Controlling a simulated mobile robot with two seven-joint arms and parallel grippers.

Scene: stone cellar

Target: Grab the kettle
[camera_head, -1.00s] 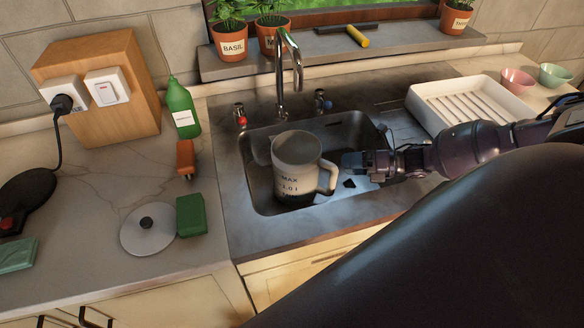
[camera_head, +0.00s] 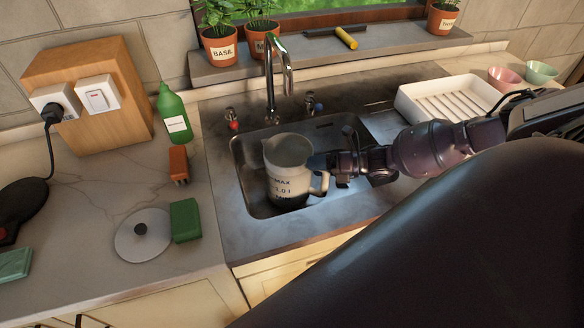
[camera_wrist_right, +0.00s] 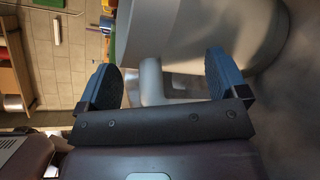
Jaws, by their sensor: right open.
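The kettle (camera_head: 288,172), a pale jug with dark MAX and level marks, stands upright in the sink (camera_head: 245,200). Its handle (camera_head: 320,183) points right, toward my right gripper (camera_head: 326,168). In the right wrist view the kettle body (camera_wrist_right: 205,30) fills the upper middle. There my right gripper (camera_wrist_right: 165,82) is open, with one blue-padded finger on each side of the pale handle (camera_wrist_right: 152,82). Gaps show between the handle and both pads. A round lid (camera_head: 142,236) with a black knob lies on the counter to the left. My left gripper is not in view.
The tap (camera_head: 277,75) rises behind the kettle. A white drying rack (camera_head: 450,105) is right of the sink. A green bottle (camera_head: 174,115), an orange-brown brush (camera_head: 178,165) and a green sponge (camera_head: 185,220) are on the left counter. My dark arm covers the lower right.

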